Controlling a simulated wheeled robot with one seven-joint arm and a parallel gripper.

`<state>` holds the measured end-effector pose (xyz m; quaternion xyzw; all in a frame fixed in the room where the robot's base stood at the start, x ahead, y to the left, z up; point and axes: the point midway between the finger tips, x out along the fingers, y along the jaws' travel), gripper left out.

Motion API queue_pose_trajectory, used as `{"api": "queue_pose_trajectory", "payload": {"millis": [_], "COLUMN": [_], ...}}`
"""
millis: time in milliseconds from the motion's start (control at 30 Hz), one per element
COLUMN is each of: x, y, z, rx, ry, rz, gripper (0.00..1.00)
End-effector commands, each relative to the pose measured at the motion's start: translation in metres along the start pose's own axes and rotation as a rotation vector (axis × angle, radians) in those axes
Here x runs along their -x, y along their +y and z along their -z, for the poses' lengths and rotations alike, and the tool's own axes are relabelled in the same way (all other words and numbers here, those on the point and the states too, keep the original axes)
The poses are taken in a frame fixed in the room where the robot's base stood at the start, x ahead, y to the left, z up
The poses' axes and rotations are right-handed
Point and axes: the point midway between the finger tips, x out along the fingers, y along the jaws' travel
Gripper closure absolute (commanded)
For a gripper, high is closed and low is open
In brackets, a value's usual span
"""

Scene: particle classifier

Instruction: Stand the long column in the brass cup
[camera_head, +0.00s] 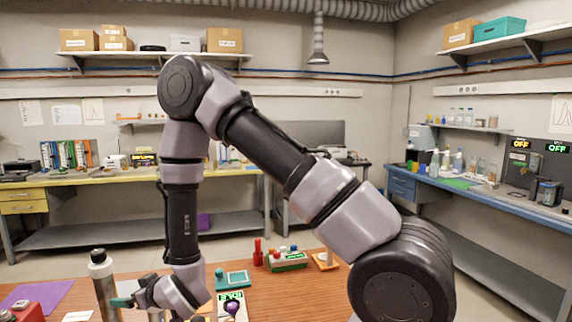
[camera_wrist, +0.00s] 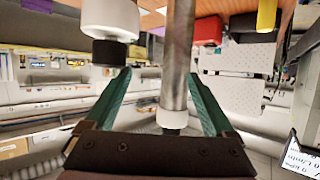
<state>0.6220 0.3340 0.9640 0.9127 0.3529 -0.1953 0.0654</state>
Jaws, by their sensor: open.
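The long column (camera_head: 106,292) is a steel tube with a white collar and a dark cap, upright at the left of the table in the head view. In the wrist view, which looks upside down, the steel tube (camera_wrist: 177,60) runs between my gripper's two teal fingers. My gripper (camera_head: 124,301) is open beside the column in the head view. In the wrist view my gripper (camera_wrist: 158,95) has a wide gap on the left of the tube; the right finger is close to it, and contact is unclear. I cannot make out the brass cup.
A white piece with a black end (camera_wrist: 110,22) is close by the left finger. A red block (camera_wrist: 208,31) and a yellow one (camera_wrist: 267,15) show at right. On the table are a teal tray (camera_head: 233,280), a red piece (camera_head: 258,255) and a purple mat (camera_head: 38,297).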

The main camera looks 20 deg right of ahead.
Motion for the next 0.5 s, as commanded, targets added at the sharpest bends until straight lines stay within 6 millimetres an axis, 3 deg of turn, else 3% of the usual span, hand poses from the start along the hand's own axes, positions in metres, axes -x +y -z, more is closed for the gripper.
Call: {"api": "queue_pose_trajectory", "payload": {"millis": [133, 267, 367, 500], "x": [0.014, 0.046, 0.081, 0.141], "y": [0.053, 0.107, 0.143, 0.186], "z": [0.057, 0.106, 0.138, 0.172], "rx": [-0.079, -0.169, -0.239, -0.338], "ry": [-0.026, -0.073, -0.110, -0.163], "rz": [-0.085, -0.168, -0.225, -0.299], "gripper": [0.11, 0.11, 0.11, 0.11]}}
